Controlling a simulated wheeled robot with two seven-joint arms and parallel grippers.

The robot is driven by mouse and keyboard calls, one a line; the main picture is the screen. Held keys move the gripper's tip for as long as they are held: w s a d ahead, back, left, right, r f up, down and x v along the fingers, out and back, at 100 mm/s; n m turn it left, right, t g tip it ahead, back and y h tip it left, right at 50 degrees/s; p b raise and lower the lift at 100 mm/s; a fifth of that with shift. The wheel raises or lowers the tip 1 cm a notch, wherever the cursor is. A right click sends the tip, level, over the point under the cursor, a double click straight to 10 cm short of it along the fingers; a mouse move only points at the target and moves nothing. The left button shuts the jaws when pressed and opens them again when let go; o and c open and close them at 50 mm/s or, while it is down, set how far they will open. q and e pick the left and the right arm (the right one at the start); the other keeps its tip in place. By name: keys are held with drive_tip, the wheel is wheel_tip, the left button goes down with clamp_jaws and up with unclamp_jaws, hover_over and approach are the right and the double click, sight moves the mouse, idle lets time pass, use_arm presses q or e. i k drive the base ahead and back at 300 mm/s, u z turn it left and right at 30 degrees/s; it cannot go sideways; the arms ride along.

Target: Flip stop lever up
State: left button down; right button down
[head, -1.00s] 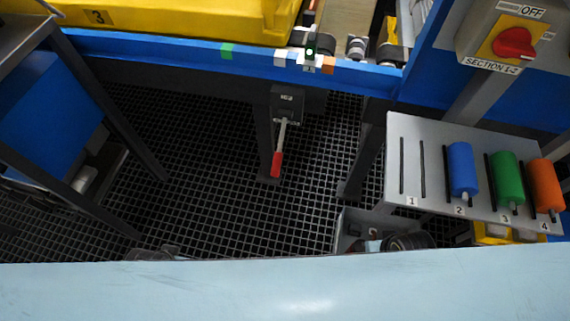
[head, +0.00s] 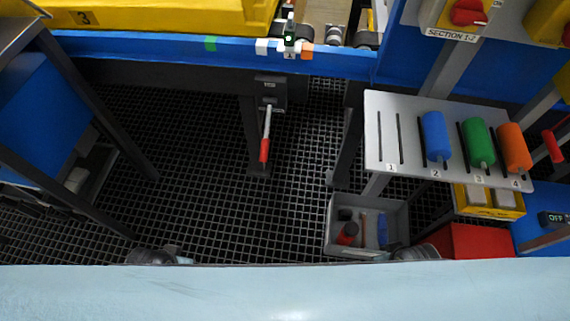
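The stop lever (head: 266,136) has a pale shaft and a red grip. It hangs down from a dark box (head: 270,91) under the blue conveyor rail, with the red grip at its lower end. Nothing touches it. Neither of my grippers shows in the head view; only grey rounded parts, probably of my arms, show at the bottom edge.
A grey rack (head: 376,108) at the right holds blue, green and orange rollers. Below it are a grey bin (head: 340,246) with small items, a yellow box (head: 490,207) and a red box (head: 475,241). Dark legs flank the lever; the grid floor before it is clear.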

sight(264, 152)
drive_tip(key=z, duration=0.5)
drive_tip(key=k, duration=1.15)
drive_tip(key=z, duration=0.1)
drive_tip(key=i, duration=0.4)
drive_tip(key=u, duration=1)
drive_tip(key=i, duration=1.2)
drive_tip(key=z, duration=0.2)
